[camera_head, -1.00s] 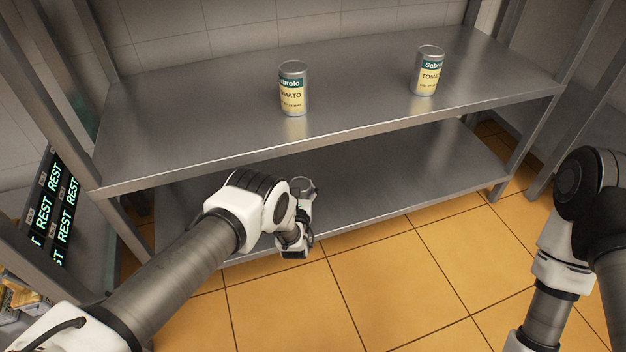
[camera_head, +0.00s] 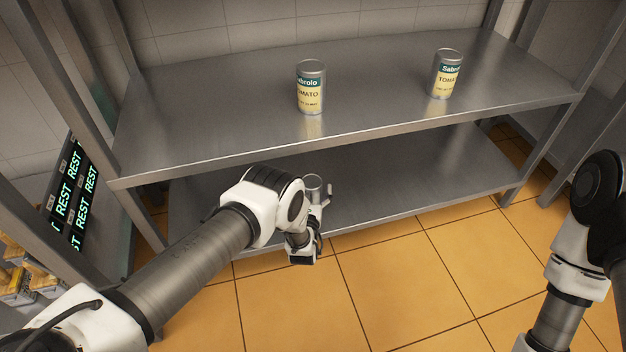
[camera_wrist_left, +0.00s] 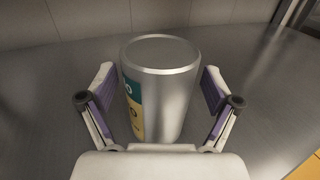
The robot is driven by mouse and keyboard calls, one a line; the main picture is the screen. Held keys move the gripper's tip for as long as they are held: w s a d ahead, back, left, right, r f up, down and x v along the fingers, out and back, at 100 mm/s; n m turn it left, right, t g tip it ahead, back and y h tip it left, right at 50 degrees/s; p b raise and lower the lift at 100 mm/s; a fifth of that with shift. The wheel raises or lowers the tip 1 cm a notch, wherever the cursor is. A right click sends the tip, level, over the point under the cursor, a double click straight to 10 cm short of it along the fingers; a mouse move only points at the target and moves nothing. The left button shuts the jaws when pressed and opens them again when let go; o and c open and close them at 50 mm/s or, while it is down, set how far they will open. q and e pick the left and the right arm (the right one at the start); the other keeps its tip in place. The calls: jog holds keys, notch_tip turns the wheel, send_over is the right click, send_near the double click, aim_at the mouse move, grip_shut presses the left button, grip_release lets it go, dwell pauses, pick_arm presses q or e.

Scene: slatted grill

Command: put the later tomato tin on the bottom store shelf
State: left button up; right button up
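A metal tomato tin (camera_head: 313,184) stands upright on the bottom shelf (camera_head: 400,195), partly hidden by my left gripper (camera_head: 315,203) in the head view. In the left wrist view, the tin (camera_wrist_left: 160,85) sits between the two spread fingers, with a narrow gap on each side. A teal and yellow label shows on its left side. Two more tomato tins, a left one (camera_head: 311,88) and a right one (camera_head: 446,75), stand upright on the upper shelf (camera_head: 380,95). My right gripper is out of view.
The upper shelf's front edge (camera_head: 350,141) runs above and behind my left wrist. Shelf posts (camera_head: 540,150) stand at the sides. The bottom shelf is clear to the right of the tin. Dark panels lettered REST (camera_head: 75,195) are at the left.

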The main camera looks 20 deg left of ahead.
pick_arm(q)
jog(key=p+v, duration=0.3)
jog(key=v, duration=0.5)
jog(key=shift+s+r, duration=0.15)
jog(key=shift+r, duration=0.05)
jog(key=shift+s+f, duration=0.15)
jog(key=shift+s, duration=0.4)
